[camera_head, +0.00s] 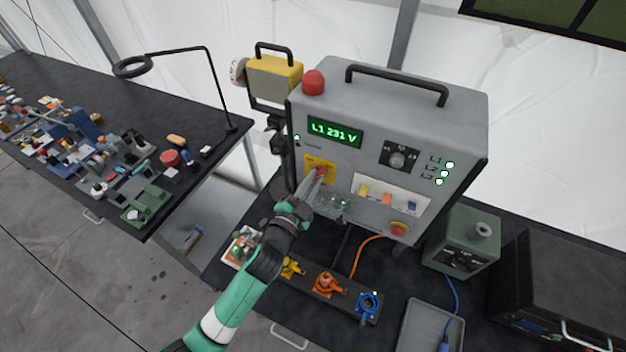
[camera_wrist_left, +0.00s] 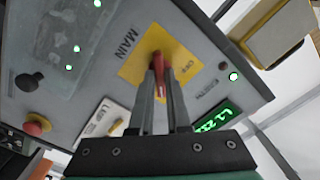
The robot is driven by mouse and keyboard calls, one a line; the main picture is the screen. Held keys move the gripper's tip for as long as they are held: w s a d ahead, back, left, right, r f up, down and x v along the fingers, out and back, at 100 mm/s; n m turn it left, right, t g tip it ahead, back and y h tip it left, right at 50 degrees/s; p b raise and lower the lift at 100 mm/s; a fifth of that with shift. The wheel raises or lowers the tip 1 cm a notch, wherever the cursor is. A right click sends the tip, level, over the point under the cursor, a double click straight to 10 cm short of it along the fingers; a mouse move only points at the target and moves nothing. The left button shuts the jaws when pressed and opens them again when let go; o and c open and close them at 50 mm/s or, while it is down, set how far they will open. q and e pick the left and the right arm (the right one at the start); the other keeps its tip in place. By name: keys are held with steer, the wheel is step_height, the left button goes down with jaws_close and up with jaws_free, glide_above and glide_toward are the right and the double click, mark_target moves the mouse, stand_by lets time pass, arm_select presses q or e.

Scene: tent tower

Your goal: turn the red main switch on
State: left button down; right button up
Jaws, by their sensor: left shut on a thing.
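The red main switch (camera_wrist_left: 158,62) sits on a yellow plate (camera_wrist_left: 133,68) marked MAIN on the grey cabinet's front. In the head view the yellow plate (camera_head: 313,164) shows at the cabinet's left side, with the red switch (camera_head: 321,172) partly hidden by my gripper. My left gripper (camera_head: 318,178) reaches up to the switch from below. In the left wrist view its two fingers (camera_wrist_left: 162,80) are shut on the red handle, one on each side. The handle lies roughly in line with the fingers. My right gripper is not in view.
The grey cabinet (camera_head: 400,100) has a lit green display (camera_head: 335,132) reading L1 231 V, a red push button (camera_head: 399,229) and a covered row of breakers (camera_head: 388,196). Coloured connectors (camera_head: 327,284) stand below. A green box (camera_head: 465,242) is at right. A cluttered table is at left.

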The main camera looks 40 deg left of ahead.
arm_select(q)
steer(key=c, duration=0.9)
jaws_free()
steer(key=b+v, duration=0.1)
steer(key=v, duration=1)
steer(key=shift+s, duration=0.35)
